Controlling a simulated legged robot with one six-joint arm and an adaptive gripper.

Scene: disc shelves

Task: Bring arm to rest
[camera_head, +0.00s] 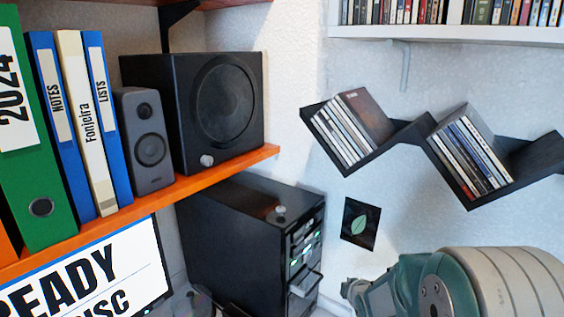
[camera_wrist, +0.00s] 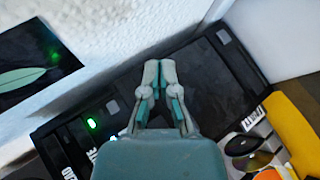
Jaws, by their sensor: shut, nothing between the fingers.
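My gripper (camera_wrist: 159,70) is in the middle of the wrist view, with its two grey and teal fingers together and nothing between them. A dark surface with a lit green button, which looks like the black computer tower, lies beyond the fingers in that view. In the head view my teal and cream arm fills the lower right corner. My fingertips cannot be made out clearly there.
The black computer tower (camera_head: 235,235) stands below the orange shelf (camera_head: 150,210), its disc tray (camera_head: 305,283) apparently out. Black zigzag shelves (camera_head: 408,133) hold disc cases. A leaf picture (camera_head: 360,223) hangs beneath. Loose discs (camera_wrist: 252,160) lie lower right in the wrist view.

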